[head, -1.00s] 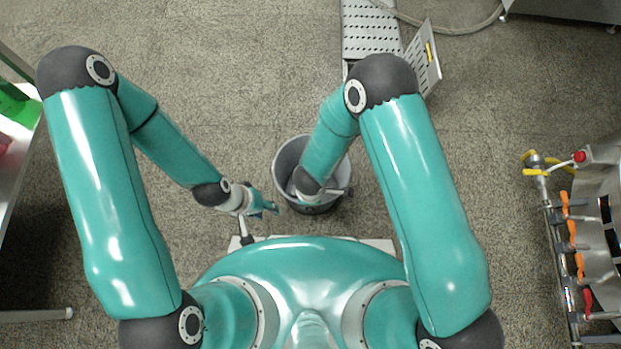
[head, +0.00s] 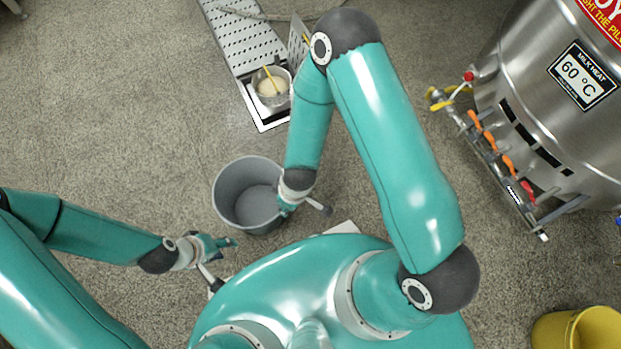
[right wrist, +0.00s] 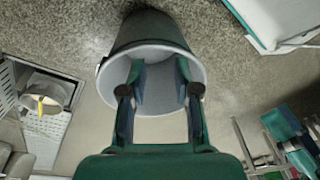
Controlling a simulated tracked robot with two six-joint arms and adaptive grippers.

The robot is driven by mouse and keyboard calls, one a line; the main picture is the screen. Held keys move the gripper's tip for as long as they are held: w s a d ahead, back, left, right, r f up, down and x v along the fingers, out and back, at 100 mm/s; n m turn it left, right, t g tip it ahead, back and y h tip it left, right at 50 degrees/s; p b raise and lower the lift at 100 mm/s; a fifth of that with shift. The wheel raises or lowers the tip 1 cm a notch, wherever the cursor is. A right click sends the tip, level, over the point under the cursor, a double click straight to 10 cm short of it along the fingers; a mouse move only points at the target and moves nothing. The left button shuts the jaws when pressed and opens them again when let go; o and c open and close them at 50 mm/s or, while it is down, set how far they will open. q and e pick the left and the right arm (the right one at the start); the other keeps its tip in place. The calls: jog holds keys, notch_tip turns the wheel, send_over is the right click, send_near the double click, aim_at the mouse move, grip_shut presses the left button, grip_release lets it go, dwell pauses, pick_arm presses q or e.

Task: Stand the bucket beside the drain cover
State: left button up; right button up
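The grey bucket (head: 235,190) stands upright in front of my body in the head view, its mouth facing up. My right gripper (head: 287,207) is at its right rim. In the right wrist view its fingers (right wrist: 161,65) are spread apart and overlap the mouth of the bucket (right wrist: 150,28); no pinch on the wall is visible. Perforated metal drain covering (head: 238,42) runs along the floor beyond the bucket. A slotted plate (head: 298,46) is tilted up beside it, partly behind my right arm. My left gripper (head: 228,243) is empty, left of and below the bucket, fingers slightly parted.
A pot with a yellow stick (head: 268,90) sits in the uncovered end of the drain channel. A steel tank (head: 545,110) with valves stands at the right. A yellow bucket (head: 580,328) is at the lower right. Floor left of the grey bucket is clear.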

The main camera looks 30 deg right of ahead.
jog(key=s+d+r+m+y, duration=0.2)
jog(key=s+d+m, duration=0.2)
jog(key=m, duration=0.5)
jog(key=shift+s+d+r+m, duration=0.15)
jog(key=shift+d+m, duration=0.25)
jog(key=shift+d, duration=0.05)
notch_tip(320, 180, up, 31)
jog(key=p, duration=3.1)
